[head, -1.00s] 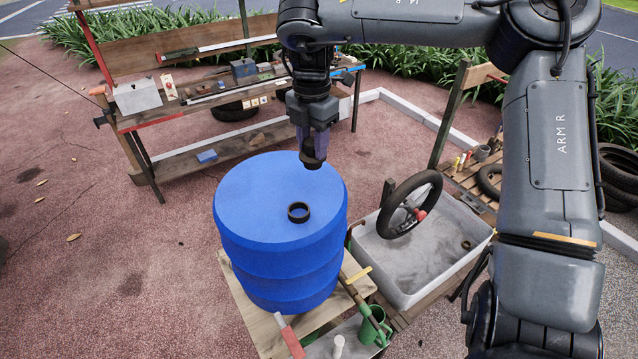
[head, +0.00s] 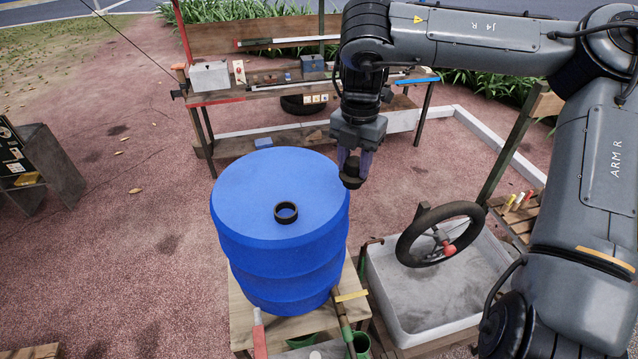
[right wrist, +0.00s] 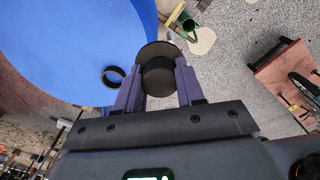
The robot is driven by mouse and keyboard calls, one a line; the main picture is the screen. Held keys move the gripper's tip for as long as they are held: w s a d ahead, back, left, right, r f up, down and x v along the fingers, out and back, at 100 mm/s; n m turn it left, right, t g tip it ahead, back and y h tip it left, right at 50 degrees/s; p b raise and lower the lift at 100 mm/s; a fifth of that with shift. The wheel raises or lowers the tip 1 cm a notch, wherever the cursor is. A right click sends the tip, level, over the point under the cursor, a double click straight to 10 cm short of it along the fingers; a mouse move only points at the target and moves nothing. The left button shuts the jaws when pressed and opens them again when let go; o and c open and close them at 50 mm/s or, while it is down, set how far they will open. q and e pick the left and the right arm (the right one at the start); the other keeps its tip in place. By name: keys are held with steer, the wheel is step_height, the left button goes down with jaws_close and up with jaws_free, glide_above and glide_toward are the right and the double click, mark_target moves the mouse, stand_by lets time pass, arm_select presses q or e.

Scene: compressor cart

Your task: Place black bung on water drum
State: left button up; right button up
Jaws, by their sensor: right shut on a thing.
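The blue water drum (head: 250,200) stands upright on a wooden stand. A black ring (head: 286,212), the drum's opening collar, sits on its top near the front right; it also shows in the right wrist view (right wrist: 114,76). My right gripper (head: 356,165) is shut on the black bung (head: 351,182), above and beside the drum's right rim. In the right wrist view the bung (right wrist: 158,58) is between the two purple fingers, its wide round end outward. The bung is apart from the ring. My left gripper is out of view.
A white-grey basin (head: 425,290) with a steering-wheel-like black ring (head: 440,234) above it stands right of the drum. A wooden workbench (head: 250,92) with several tools is behind. A green watering can (right wrist: 187,22) is low beside the drum. The air above the drum is clear.

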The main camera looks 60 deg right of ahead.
steer(key=shift+w+d+f+p, duration=0.4)
steer(key=shift+w+f+p, duration=0.25)
steer(key=shift+w+f, duration=1)
steer(key=shift+w+d+f+p, duration=0.4)
steer(key=shift+w+f+p, duration=0.2)
steer(key=shift+w+f, duration=1.05)
steer(key=shift+w+d+f+p, duration=0.4)
steer(key=shift+w+f+p, duration=0.25)
steer(key=shift+w+f, duration=0.95)
steer(key=shift+f, duration=0.15)
steer(key=shift+f, duration=0.1)
steer(key=shift+f, duration=0.1)
steer(key=o, duration=1)
